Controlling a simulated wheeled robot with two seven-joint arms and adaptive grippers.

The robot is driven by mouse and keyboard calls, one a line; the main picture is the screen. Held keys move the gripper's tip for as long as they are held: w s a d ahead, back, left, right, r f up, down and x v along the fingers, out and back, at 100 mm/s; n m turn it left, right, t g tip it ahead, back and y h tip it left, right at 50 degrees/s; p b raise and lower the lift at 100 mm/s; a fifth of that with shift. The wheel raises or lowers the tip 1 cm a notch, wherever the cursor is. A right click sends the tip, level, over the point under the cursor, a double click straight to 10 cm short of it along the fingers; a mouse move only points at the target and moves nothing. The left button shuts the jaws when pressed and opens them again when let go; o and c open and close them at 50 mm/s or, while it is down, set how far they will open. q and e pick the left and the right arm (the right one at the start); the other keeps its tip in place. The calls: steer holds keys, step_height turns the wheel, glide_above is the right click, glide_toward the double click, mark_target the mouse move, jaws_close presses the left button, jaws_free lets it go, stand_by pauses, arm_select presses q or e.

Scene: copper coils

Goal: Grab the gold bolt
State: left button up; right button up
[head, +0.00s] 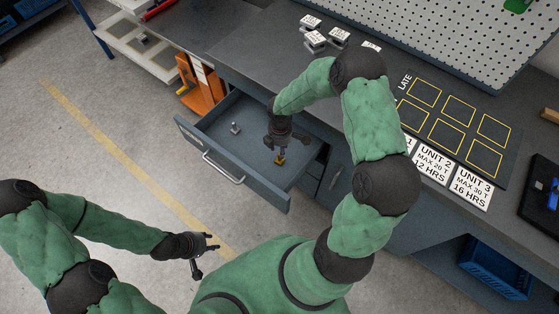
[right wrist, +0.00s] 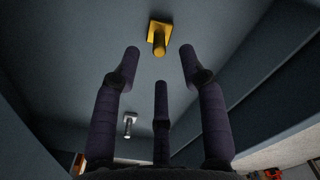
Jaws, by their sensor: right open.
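The gold bolt (head: 280,160) is in the open drawer (head: 262,188), near its right end. In the right wrist view the gold bolt (right wrist: 160,36) shows a square base with a round shank, just beyond my fingertips. My right gripper (head: 281,148) reaches down into the drawer above the bolt. Its three fingers (right wrist: 160,75) are spread open and empty, apart from the bolt. My left gripper (head: 204,256) hangs over the floor, left of my body, its fingers spread and nothing in them.
A silver bolt (head: 235,128) stands in the drawer's left part; it also shows in the right wrist view (right wrist: 129,124). The drawer walls rise close around my right gripper. The workbench (head: 270,60) above carries a mat (head: 455,120) with yellow squares and several white labels.

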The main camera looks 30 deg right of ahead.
steer(key=shift+w+f+b, duration=0.1)
steer(key=shift+f+b, duration=1.5)
steer(key=shift+f, duration=1.3)
steer(key=shift+r, duration=0.1)
steer(key=shift+c, duration=0.3)
jaws_close()
